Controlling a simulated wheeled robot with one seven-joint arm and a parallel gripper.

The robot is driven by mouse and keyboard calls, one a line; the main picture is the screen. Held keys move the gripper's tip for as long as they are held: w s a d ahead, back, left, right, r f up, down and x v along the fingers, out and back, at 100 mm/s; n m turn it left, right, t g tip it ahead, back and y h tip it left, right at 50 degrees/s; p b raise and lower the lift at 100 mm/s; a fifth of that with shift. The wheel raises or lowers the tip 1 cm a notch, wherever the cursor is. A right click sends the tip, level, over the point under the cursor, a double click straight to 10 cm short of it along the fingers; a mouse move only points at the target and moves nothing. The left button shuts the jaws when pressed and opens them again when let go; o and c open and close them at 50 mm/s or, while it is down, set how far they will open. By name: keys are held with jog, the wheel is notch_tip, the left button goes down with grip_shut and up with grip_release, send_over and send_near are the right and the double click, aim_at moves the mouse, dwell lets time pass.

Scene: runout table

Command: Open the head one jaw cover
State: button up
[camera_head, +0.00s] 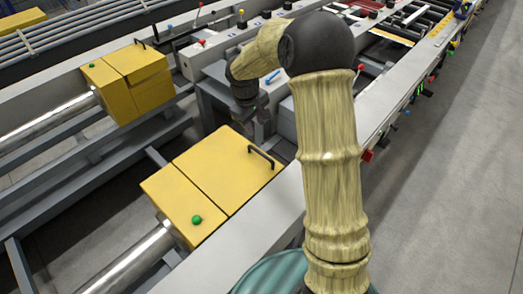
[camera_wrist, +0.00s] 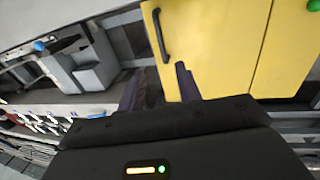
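The nearer yellow jaw cover (camera_head: 225,170) lies shut at the front, with a black bar handle (camera_head: 261,157) near its right edge. It also fills the upper right of the wrist view (camera_wrist: 215,45), where its handle (camera_wrist: 160,35) stands just beyond the gap between my fingers. My gripper (camera_head: 258,130) is just behind the handle in the head view, partly hidden by its own wrist. In the wrist view my gripper (camera_wrist: 160,85) has its fingers apart and nothing between them. A second yellow cover (camera_head: 135,80) with a handle sits shut at the back left. I cannot tell which is head one.
A green button (camera_head: 197,219) is on the yellow housing beside the near cover. A silver bar (camera_head: 130,262) enters that housing. A pale rail (camera_head: 250,225) runs along its right. Grey floor (camera_head: 440,190) is free at the right.

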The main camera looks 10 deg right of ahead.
aim_at(262, 153)
jog(key=d+f, duration=0.1)
jog(key=f, duration=0.4)
jog(key=w+f, duration=0.1)
jog(key=f, duration=0.4)
jog(key=d+f+p, duration=0.1)
jog(key=f, duration=0.4)
jog(key=shift+w+d+f, duration=0.3)
jog(key=shift+w, duration=0.05)
grip_shut()
